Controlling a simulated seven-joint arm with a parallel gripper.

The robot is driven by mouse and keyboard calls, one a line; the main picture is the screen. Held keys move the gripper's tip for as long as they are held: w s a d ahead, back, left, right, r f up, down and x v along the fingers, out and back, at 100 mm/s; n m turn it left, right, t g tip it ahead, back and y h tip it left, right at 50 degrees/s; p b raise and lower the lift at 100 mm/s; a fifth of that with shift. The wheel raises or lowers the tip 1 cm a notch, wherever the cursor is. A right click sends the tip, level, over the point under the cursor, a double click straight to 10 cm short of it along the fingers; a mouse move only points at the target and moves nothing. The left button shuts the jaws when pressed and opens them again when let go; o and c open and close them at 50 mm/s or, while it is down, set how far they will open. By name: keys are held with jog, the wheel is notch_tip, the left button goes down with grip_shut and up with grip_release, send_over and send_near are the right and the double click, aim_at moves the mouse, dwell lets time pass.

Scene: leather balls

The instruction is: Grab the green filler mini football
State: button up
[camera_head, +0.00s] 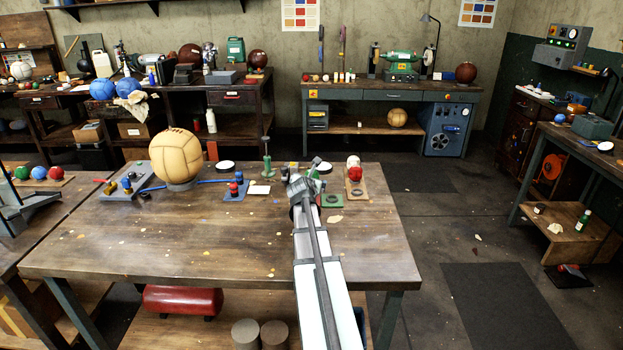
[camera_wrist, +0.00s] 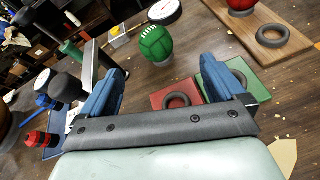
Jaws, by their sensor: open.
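The green mini football (camera_wrist: 156,42), with white lacing, shows in the wrist view on a small pale stand on the table. It lies ahead of my gripper (camera_wrist: 166,75), between the directions of the two blue fingers and apart from them. My gripper is open, with nothing between its fingers. In the head view my gripper (camera_head: 303,184) is over the right rear part of the wooden table (camera_head: 200,235); I cannot make out the football clearly there, as the gripper covers that area.
A red mat with a ring (camera_wrist: 177,98) and a green mat (camera_wrist: 246,76) lie near the fingers. A red ball (camera_wrist: 240,6) stands on a wooden board. A white dial (camera_wrist: 164,12) is behind the football. A tan ball (camera_head: 176,156) stands farther left. The table's front is clear.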

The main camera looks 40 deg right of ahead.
jog(key=x, duration=0.8)
jog(key=shift+w, duration=0.1)
jog(key=shift+w+a+x, duration=0.15)
jog(key=shift+w+x, duration=0.05)
jog(key=shift+x, duration=1.1)
jog(key=shift+w+a+x, duration=0.15)
jog(key=shift+x, duration=1.1)
jog(key=shift+f, duration=0.15)
jog(key=shift+c, duration=0.2)
jog(key=c, duration=1.2)
